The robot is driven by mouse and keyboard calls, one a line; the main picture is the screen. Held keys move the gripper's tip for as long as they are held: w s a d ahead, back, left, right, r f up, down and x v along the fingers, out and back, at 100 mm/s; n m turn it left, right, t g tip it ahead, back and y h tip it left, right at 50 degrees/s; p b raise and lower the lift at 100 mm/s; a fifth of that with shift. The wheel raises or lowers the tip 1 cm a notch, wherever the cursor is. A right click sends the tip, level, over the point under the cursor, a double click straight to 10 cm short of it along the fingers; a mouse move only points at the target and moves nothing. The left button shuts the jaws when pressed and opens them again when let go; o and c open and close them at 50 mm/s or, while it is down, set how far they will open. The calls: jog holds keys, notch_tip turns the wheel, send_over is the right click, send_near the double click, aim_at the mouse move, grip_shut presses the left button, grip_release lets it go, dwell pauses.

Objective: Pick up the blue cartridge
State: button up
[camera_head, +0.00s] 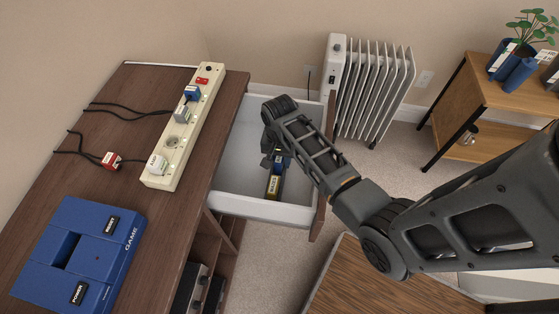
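A small cartridge (273,186) with a yellow label lies in the open white drawer (258,209), toward its front right. Blue shows at its far end, close under my gripper. My gripper (276,160) reaches down into the drawer from above, at the far end of the cartridge. My wrist and arm hide most of the fingers and part of the drawer. I cannot tell whether the fingers are open or shut, or whether they touch the cartridge.
A blue game console (80,252) and a power strip (184,128) with several plugs sit on the brown cabinet (165,215) at left. A white radiator (370,88) stands behind the drawer. A wooden table (375,284) is at lower right, a plant shelf (500,85) at upper right.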

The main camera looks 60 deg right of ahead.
grip_shut()
jog(key=shift+r, duration=0.1)
